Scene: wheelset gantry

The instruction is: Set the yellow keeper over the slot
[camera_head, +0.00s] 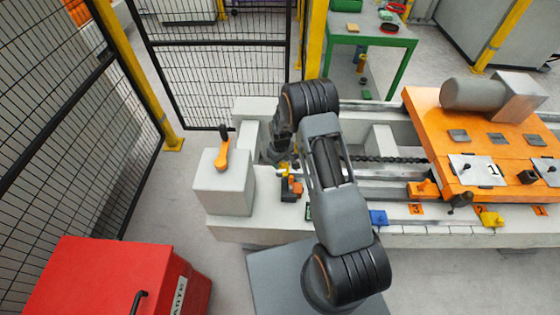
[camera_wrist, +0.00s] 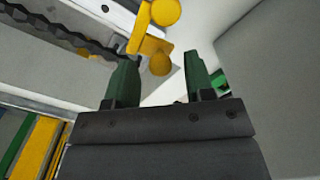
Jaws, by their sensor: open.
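In the wrist view a yellow piece (camera_wrist: 151,45) with rounded knobs lies just beyond my open gripper (camera_wrist: 162,60). Its lower knob appears between the two green fingertips; I cannot tell whether they touch it. In the head view a small bit of yellow (camera_head: 284,168) shows beside my wrist, mostly hidden by my arm. Another yellow piece (camera_head: 490,219) lies on the front ledge of the bench at the right. I cannot tell for sure which is the keeper. No slot can be made out clearly.
An orange lever (camera_head: 222,154) stands on a grey block (camera_head: 224,190) at the left. A blue block (camera_head: 378,217) sits on the front ledge. A chain (camera_head: 395,160) runs along the bench to an orange plate (camera_head: 470,130). A red cabinet (camera_head: 110,280) stands front left.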

